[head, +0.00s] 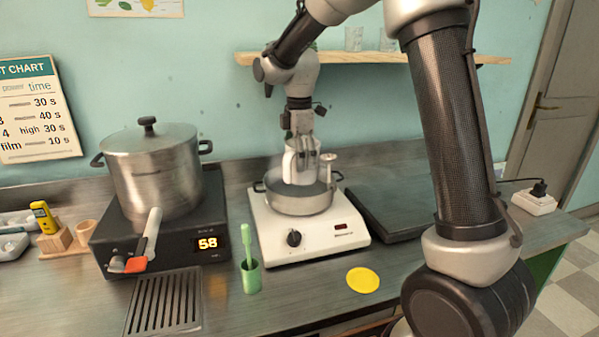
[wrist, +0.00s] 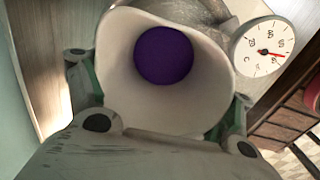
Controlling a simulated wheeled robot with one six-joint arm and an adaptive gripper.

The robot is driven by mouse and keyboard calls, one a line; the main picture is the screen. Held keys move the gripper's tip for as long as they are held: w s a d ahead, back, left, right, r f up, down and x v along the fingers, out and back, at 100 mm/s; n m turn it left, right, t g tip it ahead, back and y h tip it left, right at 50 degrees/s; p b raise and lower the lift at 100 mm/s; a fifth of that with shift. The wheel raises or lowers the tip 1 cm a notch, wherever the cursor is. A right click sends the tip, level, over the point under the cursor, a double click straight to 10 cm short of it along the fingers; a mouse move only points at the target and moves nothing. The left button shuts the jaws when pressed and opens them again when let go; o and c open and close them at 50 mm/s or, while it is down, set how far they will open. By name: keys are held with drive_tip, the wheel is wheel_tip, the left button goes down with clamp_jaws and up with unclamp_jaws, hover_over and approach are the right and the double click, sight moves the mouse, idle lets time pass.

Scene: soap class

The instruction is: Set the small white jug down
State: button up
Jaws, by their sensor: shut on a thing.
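The small white jug (head: 291,167) is held upright by my gripper (head: 302,152), over or in the shallow metal pan (head: 298,204). I cannot tell if its base touches the pan's bottom. In the wrist view the jug's open mouth (wrist: 112,82) faces the camera, with something dark purple (wrist: 163,55) inside. The gripper's fingers (wrist: 160,100) are at both sides of the jug, shut on it. The pan stands on the white hotplate (head: 272,236), whose display is dark red.
A dial thermometer (wrist: 262,47) is close beside the jug. Left are a black hotplate (head: 215,226) showing 58 and a lidded pot (head: 155,170). A green cup (head: 251,279) with a brush and a yellow disc (head: 363,280) are in front. A dark flat plate (head: 385,205) is at right.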

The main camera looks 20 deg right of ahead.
drive_tip(key=shift+f, duration=2.2)
drive_tip(key=shift+f, duration=0.15)
drive_tip(key=o, duration=1.4)
